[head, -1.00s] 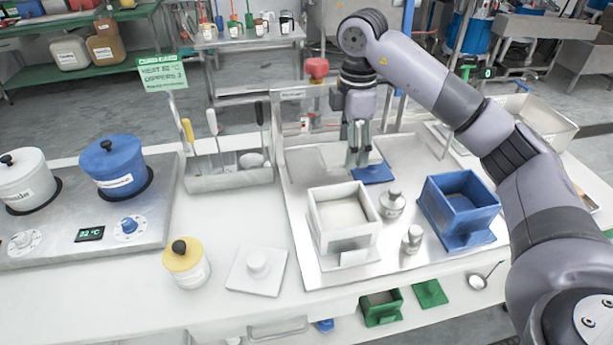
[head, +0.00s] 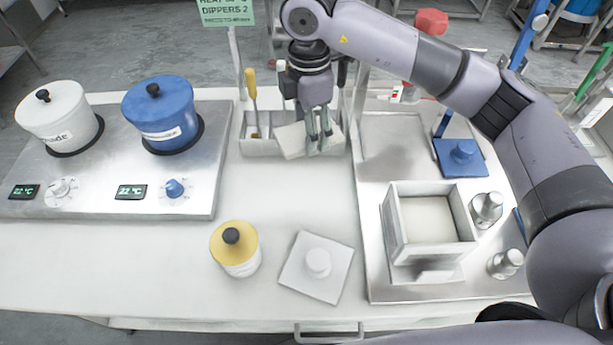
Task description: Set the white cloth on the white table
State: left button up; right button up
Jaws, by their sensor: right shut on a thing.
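My right gripper (head: 320,143) is shut on a pale, flat piece that looks like the white cloth (head: 292,141). It holds the piece by its right side, in front of the steel utensil holder. I cannot tell how far the piece is above the holder or the table. The white table (head: 200,255) spans the front of the view, with bare surface around the yellow-lidded jar and the white lid. My left gripper is not in view.
A steel stove with a white pot (head: 58,117) and a blue pot (head: 161,116) stands left. The utensil holder (head: 259,147) has a yellow-handled tool. A yellow-lidded jar (head: 235,250) and white knobbed lid (head: 315,268) stand in front. A white-walled box (head: 430,220) stands on the right tray.

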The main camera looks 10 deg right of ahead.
notch_tip(320, 180, down, 6)
jog(key=f+p, duration=0.1)
jog(key=p, duration=0.1)
send_over(309, 193)
notch_tip(309, 193, down, 8)
jog(key=shift+f, duration=0.1)
notch_tip(309, 193, down, 3)
jog(key=shift+f+p, duration=0.15)
jog(key=shift+p, duration=0.3)
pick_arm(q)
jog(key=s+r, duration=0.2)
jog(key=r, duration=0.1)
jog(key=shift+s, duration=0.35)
pick_arm(e)
jog(key=shift+f, duration=0.1)
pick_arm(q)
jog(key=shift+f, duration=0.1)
pick_arm(e)
jog(key=shift+f, duration=0.25)
jog(key=o, duration=1)
jog(key=shift+r, duration=0.1)
